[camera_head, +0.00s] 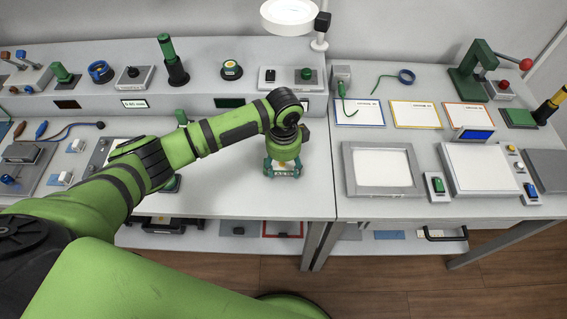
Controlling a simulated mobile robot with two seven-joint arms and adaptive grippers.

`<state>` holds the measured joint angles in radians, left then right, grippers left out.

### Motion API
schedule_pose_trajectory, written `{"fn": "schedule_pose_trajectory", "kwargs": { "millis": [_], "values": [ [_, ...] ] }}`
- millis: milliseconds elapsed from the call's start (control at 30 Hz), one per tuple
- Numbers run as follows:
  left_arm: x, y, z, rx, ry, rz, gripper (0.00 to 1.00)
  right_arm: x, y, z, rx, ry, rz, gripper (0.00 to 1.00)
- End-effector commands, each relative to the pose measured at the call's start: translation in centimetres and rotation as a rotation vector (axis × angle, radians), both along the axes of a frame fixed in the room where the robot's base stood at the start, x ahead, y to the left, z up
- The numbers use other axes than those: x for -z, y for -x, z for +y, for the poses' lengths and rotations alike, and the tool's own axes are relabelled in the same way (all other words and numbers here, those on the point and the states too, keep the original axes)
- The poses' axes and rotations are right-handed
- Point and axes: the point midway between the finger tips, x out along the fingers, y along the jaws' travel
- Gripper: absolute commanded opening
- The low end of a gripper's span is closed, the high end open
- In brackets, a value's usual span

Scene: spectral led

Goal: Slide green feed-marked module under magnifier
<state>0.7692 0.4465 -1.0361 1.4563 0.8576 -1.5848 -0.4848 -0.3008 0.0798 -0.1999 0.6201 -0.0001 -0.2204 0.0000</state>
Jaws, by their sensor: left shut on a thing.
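My left gripper (283,158) reaches down from the wrist of the green arm and is shut on a small green module (282,173) near the front right of the left bench. The module has a pale label on its front edge, too small to read, and the wrist hides most of its top. I cannot tell whether it touches the bench top. The magnifier (289,13), a round white lit ring on a stand, is at the top, beyond the gripper. My right gripper is not in view.
A raised shelf (205,103) with several instruments runs along the back of the left bench. The right bench holds a grey framed panel (383,170), a white plate (480,168) and coloured-edge cards (415,114). The bench top around the module is mostly clear.

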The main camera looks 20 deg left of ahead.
Motion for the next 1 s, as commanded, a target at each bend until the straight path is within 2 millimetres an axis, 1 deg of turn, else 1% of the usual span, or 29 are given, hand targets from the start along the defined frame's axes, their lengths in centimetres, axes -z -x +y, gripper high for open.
{"fn": "schedule_pose_trajectory", "kwargs": {
  "millis": [767, 800, 833, 1000],
  "values": [
    [1.1, 0.0, 0.0, 0.000, 0.000, 0.000, 0.25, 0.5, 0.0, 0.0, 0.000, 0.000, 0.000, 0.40],
    [1.0, 0.0, 0.0, 0.000, 0.001, 0.000, 0.77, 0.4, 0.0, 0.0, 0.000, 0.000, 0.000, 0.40],
    [1.0, 0.0, 0.0, 0.000, 0.000, 0.000, 0.88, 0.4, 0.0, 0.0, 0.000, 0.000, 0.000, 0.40],
    [1.0, 0.0, 0.0, 0.000, 0.000, 0.000, 0.88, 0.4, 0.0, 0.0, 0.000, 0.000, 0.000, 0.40]
  ]
}}
